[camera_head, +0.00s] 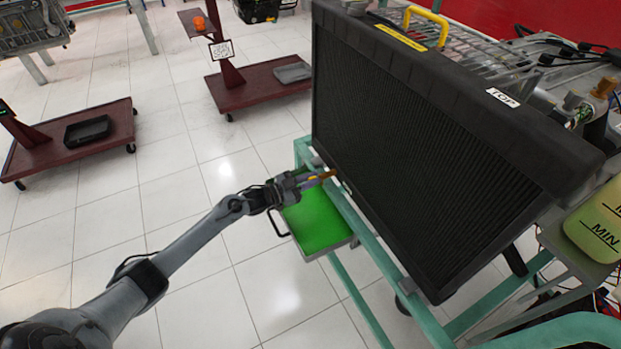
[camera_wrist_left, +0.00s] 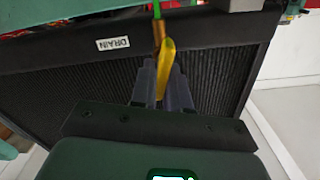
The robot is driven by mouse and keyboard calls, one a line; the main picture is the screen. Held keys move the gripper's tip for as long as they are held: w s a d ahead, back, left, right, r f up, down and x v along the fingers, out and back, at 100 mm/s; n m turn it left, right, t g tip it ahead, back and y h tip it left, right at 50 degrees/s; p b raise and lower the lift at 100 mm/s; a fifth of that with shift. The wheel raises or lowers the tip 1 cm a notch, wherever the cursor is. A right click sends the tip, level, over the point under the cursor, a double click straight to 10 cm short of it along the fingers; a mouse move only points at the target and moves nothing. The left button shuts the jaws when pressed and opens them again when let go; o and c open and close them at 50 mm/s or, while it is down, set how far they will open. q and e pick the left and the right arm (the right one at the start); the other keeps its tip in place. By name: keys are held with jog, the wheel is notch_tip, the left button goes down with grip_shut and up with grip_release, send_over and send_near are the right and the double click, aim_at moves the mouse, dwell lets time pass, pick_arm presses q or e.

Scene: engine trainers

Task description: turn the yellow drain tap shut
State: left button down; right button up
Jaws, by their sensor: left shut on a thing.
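The yellow drain tap (camera_wrist_left: 166,68) shows in the left wrist view, its long lever running down between my left gripper's fingers (camera_wrist_left: 163,85). A brass-coloured stem (camera_wrist_left: 158,33) stands above the lever, with a green strip above that. In the head view my left gripper (camera_head: 308,180) is at the lower left edge of the black radiator (camera_head: 420,130), with a small yellow bit of the tap (camera_head: 312,178) at its fingers. The gripper is shut on the tap lever. The tap's far side is hidden. My right gripper is not in view.
A DRAIN label (camera_wrist_left: 113,44) is on the radiator's edge beside the tap. Red wheeled stands (camera_head: 75,140) are at the left on open tiled floor.

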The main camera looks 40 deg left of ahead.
pick_arm(q)
jog(key=m, duration=0.2)
jog(key=shift+s+d+m, duration=0.1)
jog(key=shift+d+m, duration=0.05)
jog(key=shift+m, duration=0.25)
jog(key=m, duration=0.3)
jog(key=shift+d+f+m, duration=0.15)
jog(key=shift+f+m, duration=0.05)
jog(key=shift+m, duration=0.1)
jog(key=shift+s+d+f+m+b, duration=0.1)
jog(key=shift+f+m+b, duration=0.05)
jog(key=shift+m, duration=1.15)
jog(key=shift+w+f+m+b, duration=0.1)
jog(key=shift+f+m+b, duration=0.05)
jog(key=shift+m, duration=1.15)
jog(key=shift+s+d+f+m+b, duration=0.1)
jog(key=shift+f+m+b, duration=0.05)
jog(key=shift+m, duration=1.15)
jog(key=shift+a, duration=0.1)
jog(key=c, duration=1.2)
grip_release()
jog(key=shift+s, duration=0.1)
